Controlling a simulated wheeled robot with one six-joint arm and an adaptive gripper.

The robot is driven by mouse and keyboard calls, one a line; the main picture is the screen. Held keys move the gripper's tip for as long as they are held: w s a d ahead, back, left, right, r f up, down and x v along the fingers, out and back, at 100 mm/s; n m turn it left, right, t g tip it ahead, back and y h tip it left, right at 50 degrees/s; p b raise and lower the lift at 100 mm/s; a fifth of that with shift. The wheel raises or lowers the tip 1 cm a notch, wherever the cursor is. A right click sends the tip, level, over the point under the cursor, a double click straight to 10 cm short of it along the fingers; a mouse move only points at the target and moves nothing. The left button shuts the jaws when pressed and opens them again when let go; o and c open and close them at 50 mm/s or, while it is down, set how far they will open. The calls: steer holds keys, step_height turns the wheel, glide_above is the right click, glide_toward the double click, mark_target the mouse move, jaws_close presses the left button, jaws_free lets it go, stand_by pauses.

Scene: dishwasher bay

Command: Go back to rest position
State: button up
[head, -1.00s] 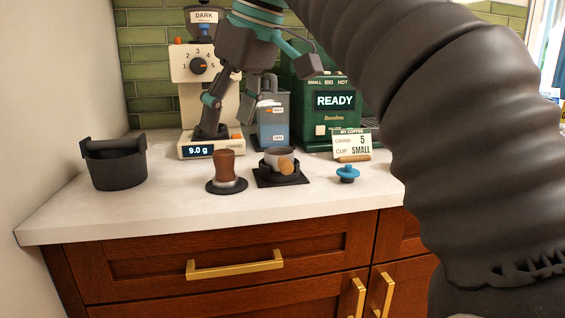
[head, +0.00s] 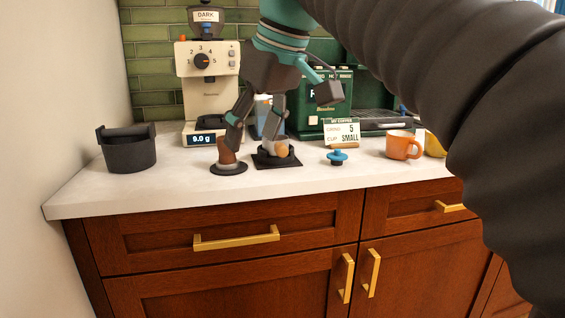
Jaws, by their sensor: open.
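My gripper (head: 254,124) hangs from the top of the head view with its fingers pointing down and spread apart. It is open, and I see nothing held between the fingers. In the picture its left finger overlaps the top of a brown-handled tamper (head: 228,157). Its right finger overlaps a small metal cup-like piece with a wooden knob (head: 281,151) on a black square stand (head: 262,163). I cannot tell whether the fingers touch these or are only in front of them. My arm fills the upper right.
A cream grinder (head: 205,95) reading 9.0 g stands behind. A green coffee machine (head: 309,112) is partly hidden by my gripper. A black knock bin (head: 128,152), blue-topped piece (head: 337,157), order card (head: 342,133), orange mug (head: 402,146) and yellow cup (head: 433,146) share the white counter (head: 190,178).

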steer(key=s+d+f+m+t+h, duration=0.1)
steer(key=s+d+f+m, duration=0.2)
steer(key=d+f, duration=0.3)
steer(key=s+d+f+m+h, duration=0.1)
steer(key=s+d+f+m, duration=0.2)
steer(key=f, duration=1.1)
steer(key=s+d+f+m+t+h, duration=0.1)
steer(key=s+d+f+m, duration=0.2)
steer(key=s+d+f, duration=0.3)
steer(key=d+f, duration=0.4)
steer(key=f, duration=0.1)
steer(key=shift+s+d+t, duration=0.3)
steer(key=shift+s+d, duration=0.05)
steer(key=shift+s, duration=0.05)
steer(key=shift+f, duration=0.1)
